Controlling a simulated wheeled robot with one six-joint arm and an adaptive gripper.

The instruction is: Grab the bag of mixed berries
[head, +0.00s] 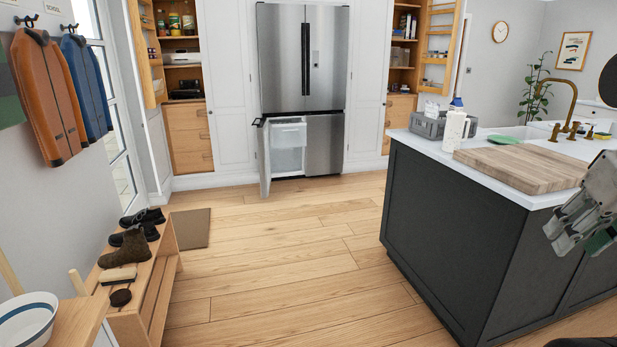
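I cannot make out a bag of mixed berries. A steel fridge (282,60) stands against the back wall. Its lower left door (263,155) is open and swung toward me, and the lower right and upper doors are shut. A white compartment (288,155) shows behind the open door, with a pale drawer or bin at its top; its contents are too small to tell. My gripper (560,235) is at the right edge, in front of the island's near side, far from the fridge. Whether its fingers are open or shut is unclear.
A dark island (450,230) with a white top fills the right, bearing a wooden board (520,166), a grey caddy (428,126) and a white bottle (453,130). A shoe bench (155,290) stands at left. The wooden floor (285,235) between them is clear up to the fridge.

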